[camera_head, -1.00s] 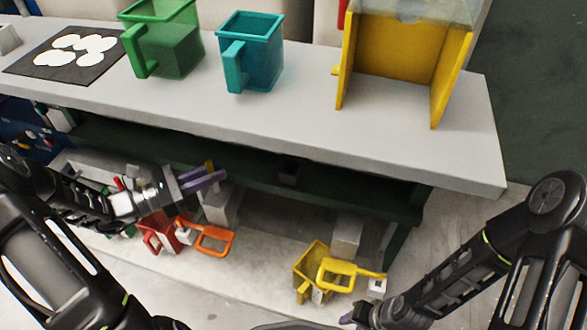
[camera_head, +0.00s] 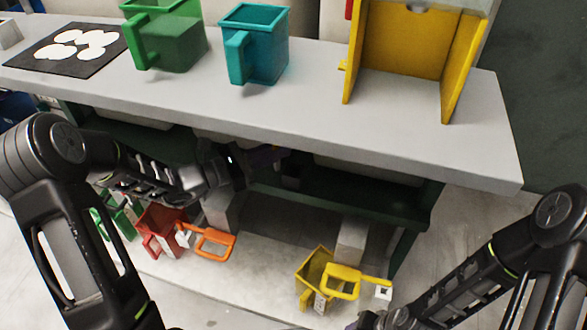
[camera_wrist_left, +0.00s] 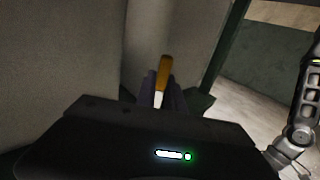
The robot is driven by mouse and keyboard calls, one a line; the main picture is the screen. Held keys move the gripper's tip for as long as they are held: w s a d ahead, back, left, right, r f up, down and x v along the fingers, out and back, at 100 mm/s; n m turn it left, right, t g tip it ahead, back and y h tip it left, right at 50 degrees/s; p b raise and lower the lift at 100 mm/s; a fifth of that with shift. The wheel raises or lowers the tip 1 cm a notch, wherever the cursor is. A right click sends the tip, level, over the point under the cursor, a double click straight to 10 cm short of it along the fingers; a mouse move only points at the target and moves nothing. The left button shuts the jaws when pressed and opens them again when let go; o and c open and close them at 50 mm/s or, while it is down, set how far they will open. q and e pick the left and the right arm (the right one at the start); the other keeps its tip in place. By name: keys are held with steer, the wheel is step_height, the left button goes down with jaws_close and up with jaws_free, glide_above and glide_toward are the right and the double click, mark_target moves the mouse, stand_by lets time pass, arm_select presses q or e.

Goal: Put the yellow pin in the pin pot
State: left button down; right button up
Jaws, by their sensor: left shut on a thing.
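My left gripper (camera_head: 264,156) is shut on the yellow pin, just under the front edge of the bench; the edge and shadow partly hide its fingers in the head view. The left wrist view shows the pin (camera_wrist_left: 164,72), orange-yellow with a white lower part, standing up between the purple fingers. The head view does not show the pin clearly. A green square pot (camera_head: 170,45) and a teal square pot (camera_head: 262,55), both with handles, stand on the bench. I cannot tell which vessel is the pin pot. My right gripper (camera_head: 366,321) is at the bottom edge, mostly cut off.
A yellow open-fronted housing (camera_head: 405,45) stands at the bench's right. A black mat (camera_head: 40,70) with white discs lies at the left. Below are red (camera_head: 160,225), green (camera_head: 122,222) and yellow (camera_head: 310,268) pots. The grey bench top's (camera_head: 310,120) front strip is clear.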

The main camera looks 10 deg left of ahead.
mark_target(294, 165)
arm_select(q)
steer(key=w+d+f, duration=0.1)
steer(key=w+d+f+b, duration=0.1)
steer(key=d, duration=0.1)
steer(key=shift+w+d, duration=0.1)
steer(key=shift+w, duration=0.25)
step_height(294, 165, down, 5)
steer(key=b, duration=0.3)
steer(key=shift+r, duration=0.15)
steer(key=shift+w+d+f+b, duration=0.1)
steer(key=shift+f+b, duration=0.2)
steer(key=shift+r, duration=0.15)
